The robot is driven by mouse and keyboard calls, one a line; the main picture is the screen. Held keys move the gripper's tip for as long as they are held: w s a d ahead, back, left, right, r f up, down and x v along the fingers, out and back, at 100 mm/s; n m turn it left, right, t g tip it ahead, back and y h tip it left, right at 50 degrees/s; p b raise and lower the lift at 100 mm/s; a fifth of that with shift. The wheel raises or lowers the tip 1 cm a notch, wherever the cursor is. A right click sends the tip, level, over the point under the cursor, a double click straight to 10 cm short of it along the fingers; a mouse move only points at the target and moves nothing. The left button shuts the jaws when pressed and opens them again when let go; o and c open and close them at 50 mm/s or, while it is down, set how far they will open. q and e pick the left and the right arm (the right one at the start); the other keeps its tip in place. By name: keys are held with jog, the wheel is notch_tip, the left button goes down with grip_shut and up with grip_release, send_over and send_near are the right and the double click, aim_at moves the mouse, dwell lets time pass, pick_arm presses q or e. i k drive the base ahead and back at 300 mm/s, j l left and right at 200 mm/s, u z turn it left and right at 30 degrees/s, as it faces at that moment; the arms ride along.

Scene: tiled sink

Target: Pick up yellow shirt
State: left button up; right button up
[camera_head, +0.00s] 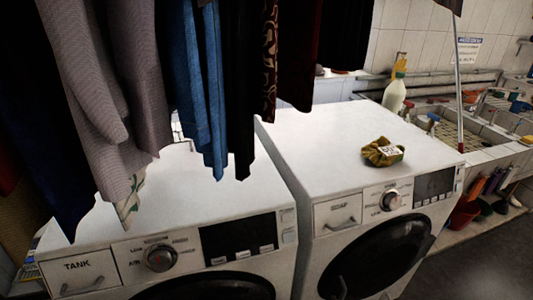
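A small folded, mustard-yellow cloth item (374,157) with a white label lies on top of the right washing machine (300,150), near its front edge. It may be the yellow shirt, but I cannot tell for sure. A dull yellowish fabric (22,240) also shows in shadow at the far left edge, partly hidden by dark hanging clothes. Neither of my grippers is in view.
Grey (110,90), blue (190,80) and dark garments hang across the upper left, above the left washing machine (200,195). A yellow-topped spray bottle (395,92) stands at the right machine's back. A tiled sink (490,130) is at right. The right machine's top is mostly clear.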

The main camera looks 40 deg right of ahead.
aim_at(380, 152)
jog(key=z, duration=1.95)
